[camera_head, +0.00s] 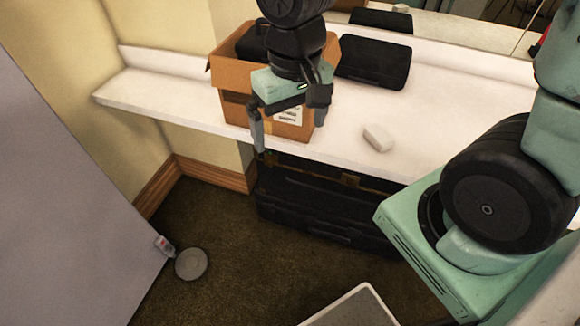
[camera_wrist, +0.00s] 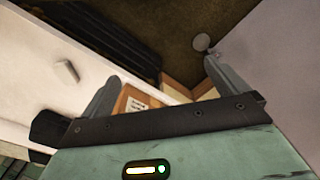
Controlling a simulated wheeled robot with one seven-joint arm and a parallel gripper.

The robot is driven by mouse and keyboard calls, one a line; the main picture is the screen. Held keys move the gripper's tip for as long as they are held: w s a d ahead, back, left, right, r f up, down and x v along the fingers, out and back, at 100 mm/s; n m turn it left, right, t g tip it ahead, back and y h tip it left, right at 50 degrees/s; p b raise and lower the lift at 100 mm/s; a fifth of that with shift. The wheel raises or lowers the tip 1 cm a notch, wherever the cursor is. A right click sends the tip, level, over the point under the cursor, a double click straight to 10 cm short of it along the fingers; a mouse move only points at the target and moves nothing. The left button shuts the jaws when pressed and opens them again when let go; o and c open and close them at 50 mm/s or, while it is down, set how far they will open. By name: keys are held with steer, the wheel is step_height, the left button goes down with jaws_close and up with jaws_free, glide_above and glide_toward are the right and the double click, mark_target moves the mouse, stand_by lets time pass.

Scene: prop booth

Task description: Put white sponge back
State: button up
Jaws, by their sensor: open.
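The white sponge (camera_head: 378,138) lies on the white counter (camera_head: 345,148) near its front edge, right of the cardboard box. It also shows in the wrist view (camera_wrist: 68,71), on the left. My gripper (camera_head: 288,145) is open and empty, in front of the box in the head view, to the left of the sponge and apart from it. In the wrist view its two fingers (camera_wrist: 160,85) are spread, with part of the box between them.
An open cardboard box (camera_head: 235,108) with something dark inside stands on the counter. A black case (camera_head: 375,62) lies behind the sponge. Black cases (camera_head: 320,205) stand on the floor under the counter. A round grey object (camera_head: 191,264) lies on the carpet beside a grey panel (camera_head: 65,200).

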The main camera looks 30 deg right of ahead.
steer(key=s+a+r+n, duration=0.2)
steer(key=s+a+n, duration=0.4)
steer(key=s, duration=0.4)
steer(key=shift+r+n, duration=0.15)
steer(key=shift+n, duration=0.55)
